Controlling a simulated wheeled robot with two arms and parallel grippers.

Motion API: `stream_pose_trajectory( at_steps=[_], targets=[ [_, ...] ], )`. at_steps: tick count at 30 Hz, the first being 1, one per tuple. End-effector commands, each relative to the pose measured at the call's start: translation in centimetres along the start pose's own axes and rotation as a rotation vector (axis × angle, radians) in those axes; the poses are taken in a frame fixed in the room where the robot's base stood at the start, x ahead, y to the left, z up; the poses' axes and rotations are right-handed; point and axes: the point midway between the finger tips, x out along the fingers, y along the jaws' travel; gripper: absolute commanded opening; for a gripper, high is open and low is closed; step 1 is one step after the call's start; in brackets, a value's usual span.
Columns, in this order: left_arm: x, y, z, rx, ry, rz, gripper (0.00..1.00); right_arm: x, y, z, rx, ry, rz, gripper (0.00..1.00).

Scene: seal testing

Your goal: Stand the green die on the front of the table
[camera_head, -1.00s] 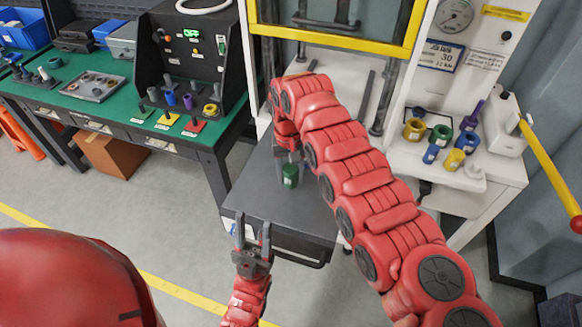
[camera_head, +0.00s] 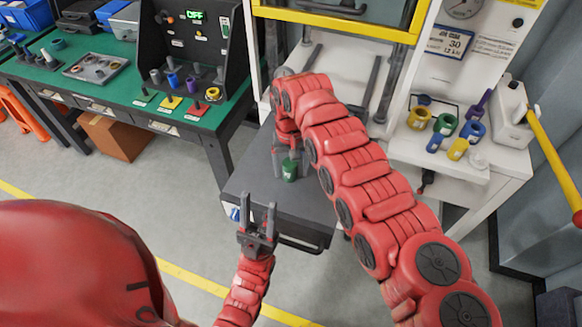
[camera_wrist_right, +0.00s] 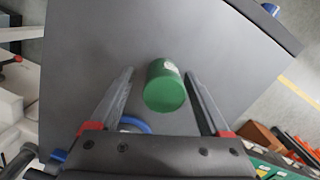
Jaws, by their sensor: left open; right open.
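The green die (camera_head: 289,171) is a small green cylinder on the dark grey table (camera_head: 250,187). In the right wrist view the green die (camera_wrist_right: 165,88) shows between the two spread fingers of my right gripper (camera_wrist_right: 165,95), with space on both sides. In the head view my right gripper (camera_head: 287,158) is above the die and partly hidden by its own arm. My left gripper (camera_head: 259,212) is open and empty at the table's front left edge.
The press with a yellow frame (camera_head: 335,26) stands behind the table. A white side shelf (camera_head: 440,165) on the right holds several coloured rings and dies. A green workbench (camera_head: 110,85) is at the left. The table's left part is clear.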

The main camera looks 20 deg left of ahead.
Motion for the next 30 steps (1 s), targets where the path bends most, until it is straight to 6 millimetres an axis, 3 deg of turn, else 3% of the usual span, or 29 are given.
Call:
stream_pose_trajectory(
  at_steps=[8, 15, 20, 22, 24, 30],
  targets=[
    [-0.2, 0.0, 0.0, 0.0, 0.0, 0.0, 0.5, -1.1, 0.0, -0.1, 0.0, 0.002, -0.001, 0.8],
    [-2.3, 0.1, 0.4, 0.0, 0.0, 0.0, 0.5, -6.6, -0.1, -0.1, -0.001, 0.006, 0.0, 0.8],
    [-2.9, 0.1, 0.5, 0.0, 0.0, 0.0, 0.5, -9.3, -0.3, -0.1, -0.003, 0.006, -0.001, 0.8],
    [-0.7, 0.0, 0.1, 0.0, -0.001, 0.0, 0.5, -11.3, -0.2, 0.1, -0.002, 0.002, -0.004, 0.8],
    [0.3, 0.0, -0.1, 0.0, 0.001, 0.0, 0.5, -11.8, -0.2, 0.1, -0.002, 0.002, -0.003, 0.8],
    [1.6, -0.1, -0.3, 0.0, 0.0, 0.0, 0.5, -12.4, 0.0, 0.1, 0.0, -0.001, -0.001, 0.8]
  ],
)
